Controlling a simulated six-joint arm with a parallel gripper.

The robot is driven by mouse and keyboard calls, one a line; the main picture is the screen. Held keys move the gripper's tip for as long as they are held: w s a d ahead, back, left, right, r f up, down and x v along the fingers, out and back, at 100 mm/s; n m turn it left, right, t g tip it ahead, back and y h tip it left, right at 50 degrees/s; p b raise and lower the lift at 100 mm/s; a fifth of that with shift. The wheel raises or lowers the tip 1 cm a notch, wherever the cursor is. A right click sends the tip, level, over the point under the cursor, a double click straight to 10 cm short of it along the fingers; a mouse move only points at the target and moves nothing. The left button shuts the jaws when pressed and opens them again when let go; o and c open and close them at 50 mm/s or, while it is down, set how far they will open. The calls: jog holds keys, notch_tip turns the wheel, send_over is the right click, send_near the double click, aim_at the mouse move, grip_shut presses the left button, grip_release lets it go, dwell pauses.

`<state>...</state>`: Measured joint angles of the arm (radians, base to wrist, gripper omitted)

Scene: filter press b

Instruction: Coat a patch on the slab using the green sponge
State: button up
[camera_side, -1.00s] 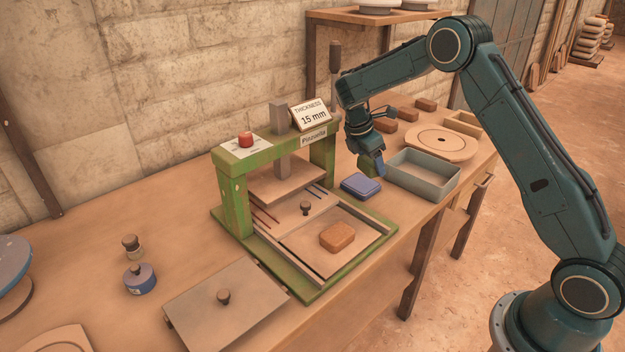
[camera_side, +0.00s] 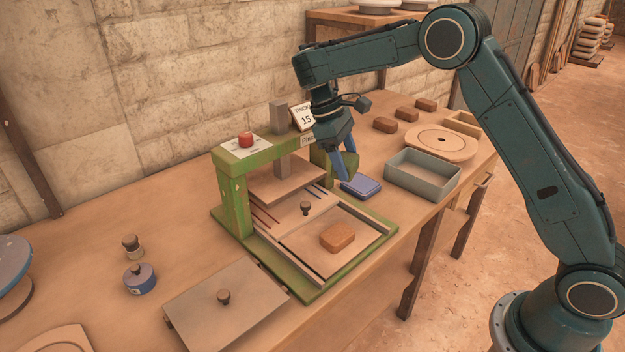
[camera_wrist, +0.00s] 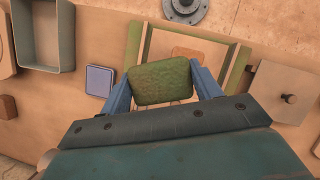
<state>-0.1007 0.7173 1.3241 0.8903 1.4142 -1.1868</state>
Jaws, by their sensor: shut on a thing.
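My gripper (camera_side: 346,172) is shut on the green sponge (camera_wrist: 162,82), with a blue finger on each side of it. In the side view the sponge (camera_side: 350,160) is held in the air beside the press's right post, near the blue pad. An orange-brown block (camera_side: 338,236), which looks like the slab, lies on the front of the press bed, apart from the sponge. In the wrist view the block (camera_wrist: 187,52) shows beyond the sponge, partly hidden by it.
The green press (camera_side: 235,205) stands mid-table; its frame is close to my gripper. The blue pad (camera_side: 361,187) lies right of it. A grey open tray (camera_side: 422,178) stands farther right. A lidded plate (camera_side: 226,303) lies at front left. Several brown blocks (camera_side: 385,125) lie behind.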

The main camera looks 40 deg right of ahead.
jog(key=shift+a+r+m+y, duration=0.15)
jog(key=shift+a+r+m, duration=0.2)
jog(key=shift+a, duration=0.3)
jog(key=shift+a+r+m+y, duration=0.15)
jog(key=shift+a+r+m, duration=0.15)
jog(key=shift+a, duration=0.35)
jog(key=shift+s+f, duration=0.1)
jog(key=shift+f, duration=0.1)
jog(key=shift+s+a+f, duration=0.1)
jog(key=shift+a+f, duration=0.15)
jog(key=shift+f, duration=0.25)
jog(key=shift+s+a+f, duration=0.1)
jog(key=shift+a+f, duration=0.1)
jog(key=shift+f, duration=0.3)
jog(key=s+a+f, duration=0.2)
jog(key=a+f, duration=0.2)
jog(key=shift+a, duration=0.35)
jog(key=shift+s+f, duration=0.1)
jog(key=shift+f, duration=0.05)
